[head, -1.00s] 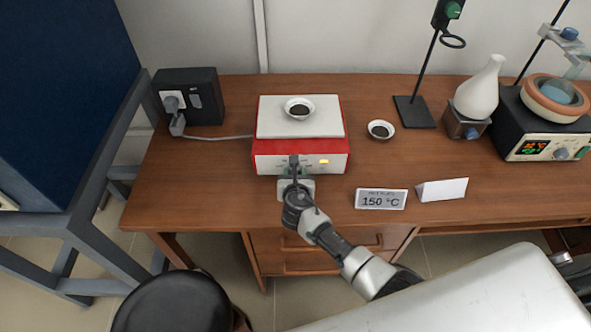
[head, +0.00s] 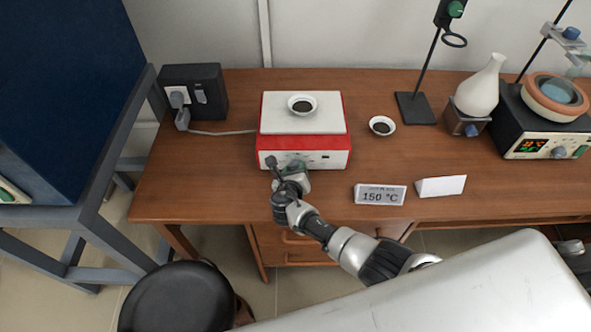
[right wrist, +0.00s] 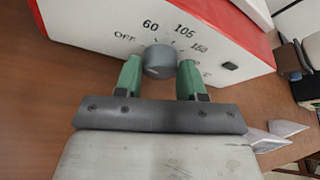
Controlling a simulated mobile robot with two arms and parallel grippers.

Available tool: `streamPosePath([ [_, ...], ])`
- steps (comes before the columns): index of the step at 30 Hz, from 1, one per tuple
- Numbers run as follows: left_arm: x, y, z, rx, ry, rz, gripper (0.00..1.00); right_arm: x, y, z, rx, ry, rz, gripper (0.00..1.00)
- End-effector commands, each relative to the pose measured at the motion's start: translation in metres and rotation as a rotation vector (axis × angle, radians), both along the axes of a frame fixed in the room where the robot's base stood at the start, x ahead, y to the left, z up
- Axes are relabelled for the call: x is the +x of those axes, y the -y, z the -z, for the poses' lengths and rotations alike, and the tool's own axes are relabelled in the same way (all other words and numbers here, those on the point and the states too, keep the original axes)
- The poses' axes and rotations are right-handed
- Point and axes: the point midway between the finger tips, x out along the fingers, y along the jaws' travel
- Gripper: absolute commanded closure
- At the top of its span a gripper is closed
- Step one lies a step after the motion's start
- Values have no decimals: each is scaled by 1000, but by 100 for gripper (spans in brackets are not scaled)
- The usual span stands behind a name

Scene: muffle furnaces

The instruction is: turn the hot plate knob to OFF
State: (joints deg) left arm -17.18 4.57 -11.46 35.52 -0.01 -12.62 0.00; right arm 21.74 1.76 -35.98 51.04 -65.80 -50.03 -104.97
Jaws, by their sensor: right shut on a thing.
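The hot plate (head: 275,146) is a red box with a white top and a white front panel, on the wooden desk. Its grey knob (right wrist: 160,60) shows in the right wrist view, below a printed scale with OFF at left, then 60, 105 and 150. I cannot clearly make out the knob's pointer mark. My right gripper (right wrist: 160,72) is shut on the knob, one green finger on each side; in the head view the hand (head: 293,168) is rolled and hides the knob. No yellow light shows on the panel. My left gripper is not in view.
A white dish (head: 302,104) with dark contents sits on the hot plate, and another dish (head: 382,126) to its right. A 150 °C display (head: 380,195) and a folded white card (head: 441,186) stand at the desk's front. A black stool (head: 175,300) is below left.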

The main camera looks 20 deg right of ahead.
Motion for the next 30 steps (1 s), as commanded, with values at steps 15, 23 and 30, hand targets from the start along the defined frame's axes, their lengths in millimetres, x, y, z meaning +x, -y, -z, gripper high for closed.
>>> streamPosePath([
  [15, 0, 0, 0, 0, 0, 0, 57, 0, 1, 1, -3, -1, 0, 50],
  [23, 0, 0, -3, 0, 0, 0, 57, -7, -3, -2, -1, -2, 0, 50],
  [30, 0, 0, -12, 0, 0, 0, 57, -42, -20, -17, 0, -2, -2, 50],
])
